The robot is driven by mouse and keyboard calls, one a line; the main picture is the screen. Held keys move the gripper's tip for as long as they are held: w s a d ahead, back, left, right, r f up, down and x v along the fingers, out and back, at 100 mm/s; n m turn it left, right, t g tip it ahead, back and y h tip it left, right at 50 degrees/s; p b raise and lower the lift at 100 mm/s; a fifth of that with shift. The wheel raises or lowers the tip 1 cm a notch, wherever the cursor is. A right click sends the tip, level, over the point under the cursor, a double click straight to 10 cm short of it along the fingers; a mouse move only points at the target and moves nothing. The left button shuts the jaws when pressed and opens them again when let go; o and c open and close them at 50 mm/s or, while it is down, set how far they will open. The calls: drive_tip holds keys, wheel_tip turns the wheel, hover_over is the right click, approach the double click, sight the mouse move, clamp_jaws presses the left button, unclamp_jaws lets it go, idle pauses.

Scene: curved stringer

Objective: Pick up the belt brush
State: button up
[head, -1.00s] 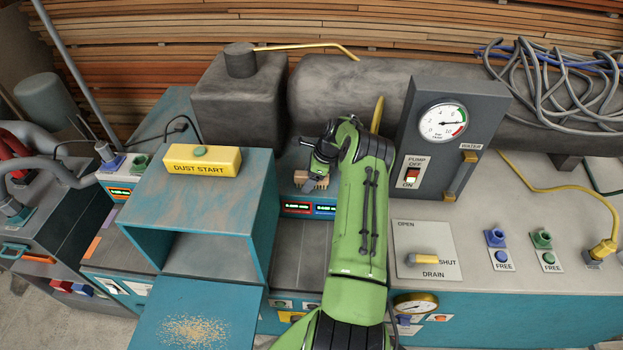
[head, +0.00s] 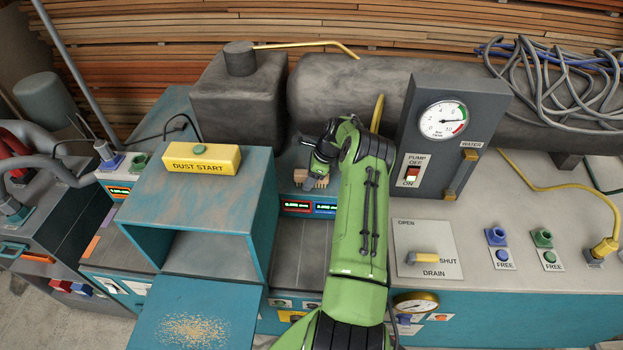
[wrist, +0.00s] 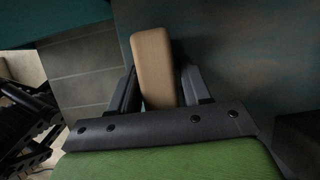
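The belt brush (head: 318,183) is a small tan block with a ridged, bristle-like edge. In the head view it stands at the grey top of the teal machine, above the lit displays. My gripper (head: 312,176) points down at it from above, with dark fingers. In the wrist view the brush's plain tan face (wrist: 152,62) rises between the two fingers of my gripper (wrist: 157,82). The left finger looks close against it; a thin dark strip shows near the right finger. I cannot tell whether both fingers press on it. My wrist hides part of the brush in the head view.
A teal open box with a yellow DUST START block (head: 201,159) stands close on the left. A tall grey gauge panel (head: 447,140) stands to the right. A large grey cylinder (head: 345,85) lies behind. Bare dark surface (head: 300,252) lies in front of the displays.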

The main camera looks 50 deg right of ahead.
clamp_jaws()
wheel_tip(320, 180, up, 10)
drive_tip(key=shift+r, duration=0.25)
drive_tip(key=shift+c, duration=1.3)
unclamp_jaws()
drive_tip(key=c, duration=0.3)
